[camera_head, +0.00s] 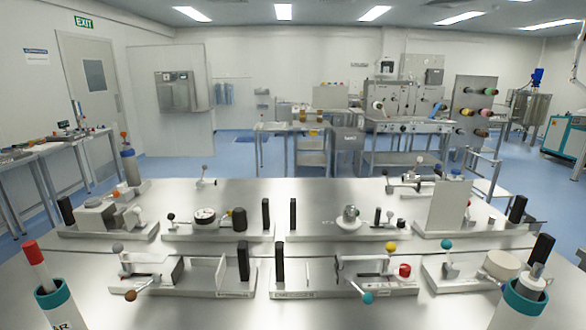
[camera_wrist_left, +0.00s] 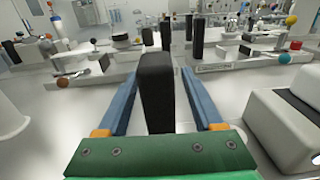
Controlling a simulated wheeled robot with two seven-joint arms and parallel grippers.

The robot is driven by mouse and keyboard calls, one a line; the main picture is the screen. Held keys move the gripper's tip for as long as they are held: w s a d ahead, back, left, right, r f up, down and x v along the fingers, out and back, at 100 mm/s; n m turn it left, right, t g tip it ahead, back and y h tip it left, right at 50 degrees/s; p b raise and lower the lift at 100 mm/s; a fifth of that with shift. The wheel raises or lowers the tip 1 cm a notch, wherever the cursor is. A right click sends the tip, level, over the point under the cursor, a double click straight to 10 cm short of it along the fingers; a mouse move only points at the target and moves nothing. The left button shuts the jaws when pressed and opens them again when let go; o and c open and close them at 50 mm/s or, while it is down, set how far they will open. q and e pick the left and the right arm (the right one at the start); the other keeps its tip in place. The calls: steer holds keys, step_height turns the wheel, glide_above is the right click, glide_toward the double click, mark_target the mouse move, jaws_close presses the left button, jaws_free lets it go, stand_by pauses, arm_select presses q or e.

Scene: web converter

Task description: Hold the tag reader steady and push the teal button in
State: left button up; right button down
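I cannot tell for sure which fixture is the tag reader. Teal is on a round knob (camera_head: 367,297) at the front middle fixture (camera_head: 340,292) and another teal knob (camera_head: 446,244) at the front right fixture. In the left wrist view my left gripper (camera_wrist_left: 155,95) has blue fingers spread apart on a green base. A tall black block (camera_wrist_left: 157,92) shows between the fingers with gaps on both sides; I cannot tell whether it is part of the gripper. Neither gripper shows in the head view, so my right gripper is not seen.
Several fixtures with black posts (camera_head: 243,262) and coloured knobs stand in two rows on the steel table (camera_head: 330,240). A red button (camera_head: 403,270) is on the front middle fixture. Teal-rimmed cylinders (camera_head: 53,293) flank the front corners. A grey box (camera_wrist_left: 290,115) is close right of the wrist.

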arm_select(q)
steer(key=s, duration=1.2)
steer(key=shift+a, duration=0.4)
